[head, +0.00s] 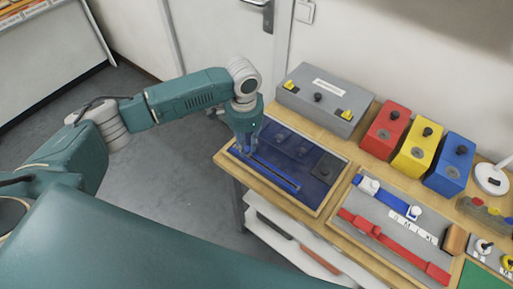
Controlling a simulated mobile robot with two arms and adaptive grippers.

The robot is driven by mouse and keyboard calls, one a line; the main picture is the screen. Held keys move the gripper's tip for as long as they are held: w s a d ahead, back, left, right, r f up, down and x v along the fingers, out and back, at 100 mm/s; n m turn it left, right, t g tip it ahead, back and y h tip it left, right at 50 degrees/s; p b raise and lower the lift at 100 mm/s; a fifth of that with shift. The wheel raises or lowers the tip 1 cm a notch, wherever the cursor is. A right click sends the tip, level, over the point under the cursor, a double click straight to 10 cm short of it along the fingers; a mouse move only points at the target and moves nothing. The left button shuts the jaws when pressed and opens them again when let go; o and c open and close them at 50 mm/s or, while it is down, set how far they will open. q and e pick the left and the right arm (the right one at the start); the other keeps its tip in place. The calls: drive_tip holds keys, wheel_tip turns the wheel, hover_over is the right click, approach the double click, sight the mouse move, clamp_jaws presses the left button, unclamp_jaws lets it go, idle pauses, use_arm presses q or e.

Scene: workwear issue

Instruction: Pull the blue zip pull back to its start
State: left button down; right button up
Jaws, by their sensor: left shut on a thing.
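A dark blue panel (318,190) lies in a wooden frame at the near left of the bench. A brighter blue zip strip (275,175) runs across it, from the far left down towards the lower right. My left gripper (245,149) points down at the strip's left end. It is shut on the blue zip pull, which its fingers largely hide. The right gripper is not in view.
A grey box (327,92) with yellow catches stands behind the panel. Red (386,127), yellow (415,148) and blue (451,163) boxes with black knobs stand to its right. A grey board (388,222) with red and blue straps lies right of the panel.

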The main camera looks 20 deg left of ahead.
use_arm(q)
drive_tip(key=a, duration=0.1)
drive_tip(key=w+a, duration=0.1)
drive_tip(key=a, duration=0.1)
drive_tip(key=shift+w+r, duration=0.1)
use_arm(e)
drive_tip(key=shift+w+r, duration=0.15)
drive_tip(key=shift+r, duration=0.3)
use_arm(q)
drive_tip(key=c, duration=1.9)
unclamp_jaws()
drive_tip(key=shift+c, duration=0.2)
drive_tip(key=o, duration=0.4)
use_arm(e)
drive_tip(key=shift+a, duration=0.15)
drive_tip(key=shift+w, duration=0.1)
use_arm(q)
drive_tip(key=shift+d+r, duration=0.1)
drive_tip(key=shift+r, duration=0.35)
wheel_tip(320, 180, up, 11)
